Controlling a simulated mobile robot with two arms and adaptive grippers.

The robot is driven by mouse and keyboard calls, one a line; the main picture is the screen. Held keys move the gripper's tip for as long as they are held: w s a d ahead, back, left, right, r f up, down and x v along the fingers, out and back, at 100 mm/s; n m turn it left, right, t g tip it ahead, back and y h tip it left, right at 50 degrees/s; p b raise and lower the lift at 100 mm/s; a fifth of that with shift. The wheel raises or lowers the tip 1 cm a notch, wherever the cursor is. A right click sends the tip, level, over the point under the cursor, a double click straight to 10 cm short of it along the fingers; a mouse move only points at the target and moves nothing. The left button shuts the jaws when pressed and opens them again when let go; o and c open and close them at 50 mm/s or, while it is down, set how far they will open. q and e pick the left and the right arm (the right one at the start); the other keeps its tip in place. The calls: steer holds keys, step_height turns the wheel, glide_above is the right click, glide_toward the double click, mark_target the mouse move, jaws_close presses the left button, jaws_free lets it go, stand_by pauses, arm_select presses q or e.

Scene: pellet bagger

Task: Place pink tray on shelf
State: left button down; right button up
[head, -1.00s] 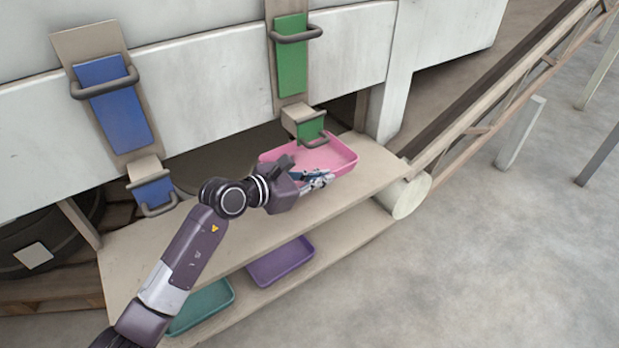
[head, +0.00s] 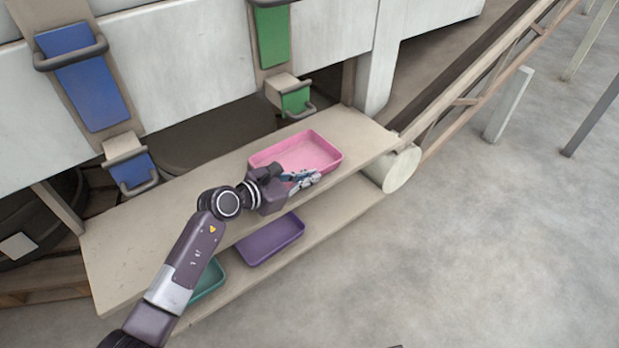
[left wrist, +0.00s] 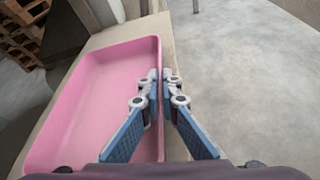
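The pink tray (head: 318,146) is shallow and looks empty. It is at the right end of the upper shelf board (head: 200,185), in front of the green chute; I cannot tell if it rests on the board or is slightly above it. My left gripper (head: 303,178) is at its near wall. In the left wrist view the pink tray (left wrist: 95,95) is on the left, and the left gripper's blue fingers (left wrist: 160,82) are closed on its wall, one inside and one outside. My right gripper is not in view.
A purple tray (head: 270,240) and a partly hidden teal tray (head: 208,280) lie on the lower shelf (head: 330,218). Green (head: 293,97) and blue (head: 130,170) chutes with handles hang above the upper board. A roller (head: 398,168) stands at its right end. The floor at right is open.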

arm_select(q)
steer(key=shift+r, duration=0.1)
steer(key=c, duration=2.6)
jaws_free()
steer(key=shift+c, duration=0.2)
steer(key=o, duration=0.5)
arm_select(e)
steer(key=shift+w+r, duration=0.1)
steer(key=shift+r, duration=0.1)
arm_select(q)
steer(key=shift+s+a, duration=0.1)
steer(key=shift+a, duration=0.05)
steer(key=v, duration=0.3)
steer(key=shift+s+p, duration=0.1)
steer(key=shift+p, duration=0.3)
steer(key=v, duration=0.8)
steer(key=shift+s+a+r+p, duration=0.15)
steer(key=shift+s+a+p, duration=0.1)
steer(key=shift+p, duration=0.15)
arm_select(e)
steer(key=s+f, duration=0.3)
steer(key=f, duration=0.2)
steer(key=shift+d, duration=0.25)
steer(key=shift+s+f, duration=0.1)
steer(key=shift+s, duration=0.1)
